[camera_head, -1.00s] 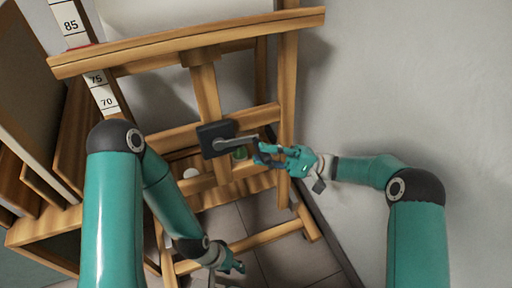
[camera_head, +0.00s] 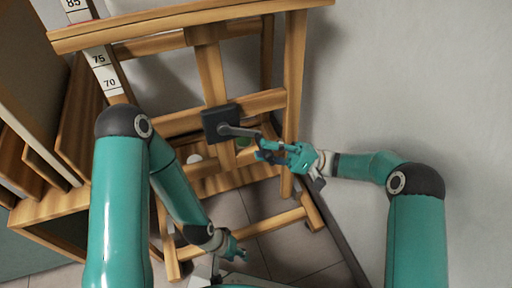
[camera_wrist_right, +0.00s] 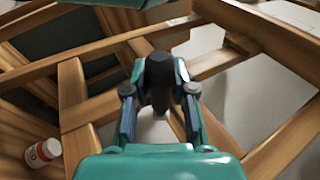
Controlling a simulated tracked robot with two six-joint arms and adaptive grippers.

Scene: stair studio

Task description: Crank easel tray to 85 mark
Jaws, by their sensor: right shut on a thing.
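The wooden easel tray (camera_head: 190,28) spans the top of the easel in the head view. The scale (camera_head: 104,72) shows 70 and 75 below the tray and 85, partly cut off, above it. A dark crank box (camera_head: 221,123) with a grey crank arm (camera_head: 241,131) is on the easel's middle. My right gripper (camera_head: 266,151) is shut on the dark crank handle (camera_wrist_right: 159,82), which stands between its fingers in the right wrist view. My left gripper (camera_head: 238,249) hangs low, away from the crank; its finger opening is unclear.
Wooden panels (camera_head: 75,130) lean in a rack at left. A grey wall (camera_head: 420,80) is close on the right. A white-and-red can (camera_wrist_right: 42,152) shows at lower left in the wrist view. Tiled floor (camera_head: 262,215) lies beneath the easel.

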